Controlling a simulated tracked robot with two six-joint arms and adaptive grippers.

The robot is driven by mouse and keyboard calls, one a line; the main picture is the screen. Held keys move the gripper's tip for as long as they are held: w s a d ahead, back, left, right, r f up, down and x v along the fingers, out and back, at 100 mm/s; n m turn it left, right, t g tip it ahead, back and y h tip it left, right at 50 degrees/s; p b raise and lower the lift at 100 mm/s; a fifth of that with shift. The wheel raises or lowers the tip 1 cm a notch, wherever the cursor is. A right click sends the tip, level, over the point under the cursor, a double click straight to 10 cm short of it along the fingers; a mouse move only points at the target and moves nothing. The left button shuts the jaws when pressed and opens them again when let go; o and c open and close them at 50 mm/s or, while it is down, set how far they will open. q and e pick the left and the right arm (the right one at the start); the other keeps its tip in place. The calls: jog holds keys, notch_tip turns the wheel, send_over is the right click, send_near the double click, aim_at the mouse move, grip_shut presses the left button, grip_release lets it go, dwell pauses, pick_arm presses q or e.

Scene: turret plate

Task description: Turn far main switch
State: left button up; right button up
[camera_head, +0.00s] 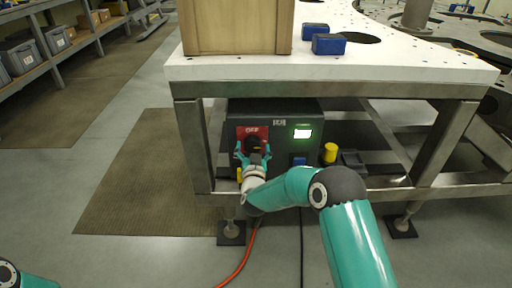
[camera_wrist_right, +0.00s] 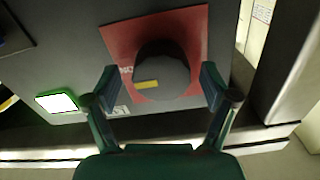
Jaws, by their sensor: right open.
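The main switch is a round dark knob with a yellow mark on a red plate (camera_head: 246,131), on the front of a dark box (camera_head: 275,112) under the white table. In the right wrist view the knob (camera_wrist_right: 161,72) sits in front of the red plate (camera_wrist_right: 122,38). My right gripper (camera_head: 253,155) is at the switch. In the wrist view my right gripper (camera_wrist_right: 157,88) is open, with one finger on each side of the knob and visible gaps. In the head view the gripper hides part of the knob. A teal piece of my left arm shows at the lower left; its gripper is out of view.
A lit green display (camera_head: 302,133) is right of the switch. A yellow object (camera_head: 330,152) and a blue object (camera_head: 299,160) are near it. Metal table legs (camera_head: 194,146) flank the box. An orange cable (camera_head: 241,262) runs along the floor.

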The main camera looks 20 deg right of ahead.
jog(key=shift+w+d, duration=0.1)
jog(key=shift+w, duration=0.25)
